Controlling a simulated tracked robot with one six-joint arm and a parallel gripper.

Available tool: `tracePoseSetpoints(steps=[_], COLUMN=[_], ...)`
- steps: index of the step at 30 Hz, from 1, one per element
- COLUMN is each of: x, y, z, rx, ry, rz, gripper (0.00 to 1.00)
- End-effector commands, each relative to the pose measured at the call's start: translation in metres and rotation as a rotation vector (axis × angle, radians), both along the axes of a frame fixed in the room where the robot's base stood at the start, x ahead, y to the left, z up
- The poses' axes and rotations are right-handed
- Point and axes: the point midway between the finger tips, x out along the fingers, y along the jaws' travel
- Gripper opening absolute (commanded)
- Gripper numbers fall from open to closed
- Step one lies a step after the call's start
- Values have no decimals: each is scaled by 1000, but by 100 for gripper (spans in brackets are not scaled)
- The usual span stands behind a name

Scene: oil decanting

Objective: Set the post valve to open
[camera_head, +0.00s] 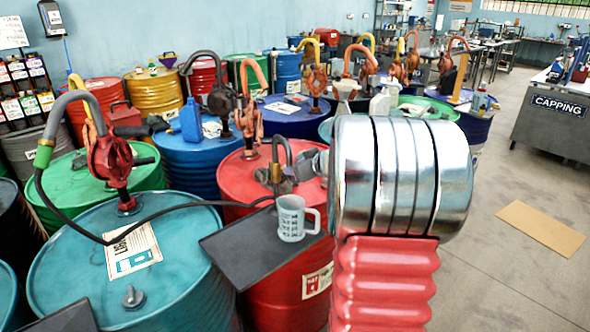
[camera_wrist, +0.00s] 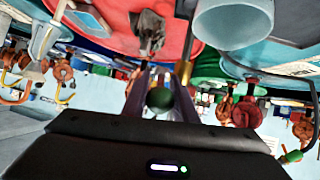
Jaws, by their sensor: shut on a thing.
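The post (camera_head: 276,172), with a brass-coloured part and a grey curved top, stands by the red drum in the head view. My gripper (camera_head: 291,176) is beside it, partly behind my arm. In the wrist view my gripper's fingers (camera_wrist: 160,92) are shut on a dark green round knob (camera_wrist: 159,99), which I take to be the post valve's handle. A brass fitting (camera_wrist: 183,72) shows just right of the fingers. The valve's exact setting cannot be read.
A grey mug (camera_head: 291,220) stands on a dark shelf (camera_head: 240,250) close below the gripper; it also shows in the wrist view (camera_wrist: 235,22). A black hose (camera_head: 190,206) runs to the post from the teal drum (camera_head: 75,262).

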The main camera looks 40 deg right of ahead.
Motion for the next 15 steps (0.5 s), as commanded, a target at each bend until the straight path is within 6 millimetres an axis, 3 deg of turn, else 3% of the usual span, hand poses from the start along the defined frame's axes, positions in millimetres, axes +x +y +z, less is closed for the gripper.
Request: tracePoseSetpoints(steps=[1, 2, 9, 15], x=[1, 1, 1, 1], y=[1, 1, 1, 1], z=[1, 1, 1, 1], rx=[0, 0, -1, -1], ry=[-3, -3, -2, -2], rz=[3, 3, 2, 2], gripper=[0, 27, 44, 44])
